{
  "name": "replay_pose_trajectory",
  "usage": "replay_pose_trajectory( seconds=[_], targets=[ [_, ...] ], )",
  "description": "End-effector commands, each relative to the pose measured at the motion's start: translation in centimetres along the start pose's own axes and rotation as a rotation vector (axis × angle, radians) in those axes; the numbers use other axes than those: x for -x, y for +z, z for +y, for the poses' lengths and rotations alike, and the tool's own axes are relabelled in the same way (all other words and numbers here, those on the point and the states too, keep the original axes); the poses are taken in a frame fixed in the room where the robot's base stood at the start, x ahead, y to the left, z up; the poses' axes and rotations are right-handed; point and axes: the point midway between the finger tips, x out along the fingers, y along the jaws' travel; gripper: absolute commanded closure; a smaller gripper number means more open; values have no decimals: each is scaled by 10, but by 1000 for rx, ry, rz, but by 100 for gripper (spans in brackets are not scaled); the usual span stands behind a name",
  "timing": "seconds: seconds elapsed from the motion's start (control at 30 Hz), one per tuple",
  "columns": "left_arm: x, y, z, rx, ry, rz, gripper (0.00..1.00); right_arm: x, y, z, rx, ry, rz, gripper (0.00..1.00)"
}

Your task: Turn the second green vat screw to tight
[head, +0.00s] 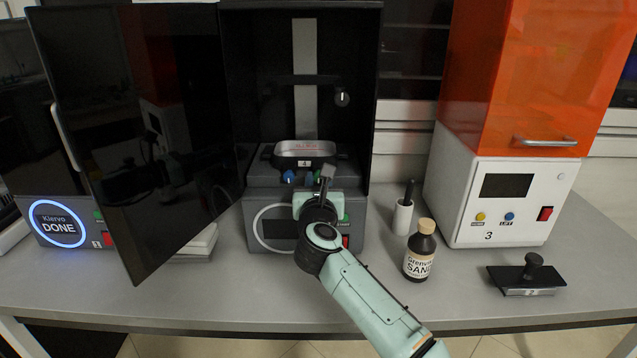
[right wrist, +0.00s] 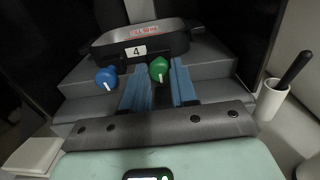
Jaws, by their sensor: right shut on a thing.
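The vat (head: 305,150), a dark tray with a label reading 4, sits in the open printer (head: 262,177); it also shows in the right wrist view (right wrist: 140,38). A green screw (right wrist: 158,69) with a white mark is at the vat's front, right of a blue screw (right wrist: 107,79). The blue screw also shows in the head view (head: 289,176). My right gripper (head: 322,172) is at the vat's front, its blue fingers (right wrist: 159,80) shut on the green screw. In the head view my gripper hides the green screw. My left gripper is out of view.
The printer's dark door (head: 150,130) stands open at left. Right of the printer are a white cup (head: 403,217) holding a dark tool, a brown bottle (head: 420,252), a black handled plate (head: 527,276) and an orange-topped machine (head: 500,200).

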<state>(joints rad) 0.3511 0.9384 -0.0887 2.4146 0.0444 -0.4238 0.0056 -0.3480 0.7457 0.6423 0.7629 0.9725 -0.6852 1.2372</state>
Motion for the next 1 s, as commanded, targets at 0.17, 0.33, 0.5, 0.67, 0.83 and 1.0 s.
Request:
replay_pose_trajectory(
  seconds=[0.17,0.33,0.5,0.67,0.83,1.0],
  targets=[
    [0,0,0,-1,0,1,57,0,-1,0,1,0,2,48],
    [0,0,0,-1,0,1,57,0,-1,0,1,0,1,48],
    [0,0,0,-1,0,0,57,2,0,0,2,0,1,48],
    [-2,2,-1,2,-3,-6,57,13,1,0,2,2,0,48],
    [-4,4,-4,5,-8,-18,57,34,1,-1,4,1,-1,48],
    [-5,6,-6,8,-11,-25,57,59,0,-1,5,1,-1,48]
  ],
)
